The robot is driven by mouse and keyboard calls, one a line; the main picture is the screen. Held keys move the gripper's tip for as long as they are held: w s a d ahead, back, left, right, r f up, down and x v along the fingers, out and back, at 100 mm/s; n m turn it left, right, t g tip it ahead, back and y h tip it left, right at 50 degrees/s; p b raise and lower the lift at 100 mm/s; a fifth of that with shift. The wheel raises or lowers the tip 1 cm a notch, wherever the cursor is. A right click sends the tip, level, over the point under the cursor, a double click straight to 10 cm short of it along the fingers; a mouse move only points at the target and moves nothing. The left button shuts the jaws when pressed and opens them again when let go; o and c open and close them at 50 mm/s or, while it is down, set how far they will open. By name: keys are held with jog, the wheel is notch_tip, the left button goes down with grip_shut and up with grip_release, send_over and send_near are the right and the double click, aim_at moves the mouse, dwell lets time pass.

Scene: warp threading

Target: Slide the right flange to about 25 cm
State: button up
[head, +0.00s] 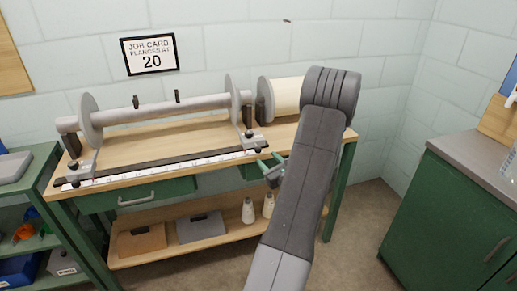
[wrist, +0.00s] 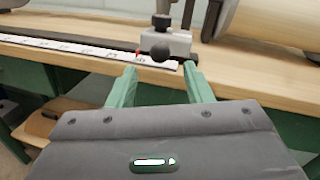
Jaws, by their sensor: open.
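The right flange (head: 234,100) is a grey disc near the right end of the horizontal beam (head: 165,106). Its carriage (head: 247,138) with dark knobs stands at the right end of the white ruler (head: 165,168). In the wrist view the carriage (wrist: 168,42), with a round black knob facing me and a small red mark at its left, is just beyond my fingers. My green-fingered gripper (wrist: 159,69) is open and empty, in front of the carriage and apart from it. In the head view my gripper (head: 271,170) is partly hidden by my arm. Ruler numbers are unreadable.
The left flange (head: 90,118) stands at the beam's left end. A cream roll (head: 286,95) sits right of the beam, partly behind my arm. A wall card (head: 150,54) reads flanges at 20. The wooden bench (head: 130,146) has a clear strip behind the ruler.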

aim_at(259, 152)
jog(key=x, duration=0.8)
jog(key=shift+p, duration=0.3)
jog(key=shift+c, duration=0.3)
grip_shut()
jog(key=shift+a+f, duration=0.1)
jog(key=shift+a, duration=0.05)
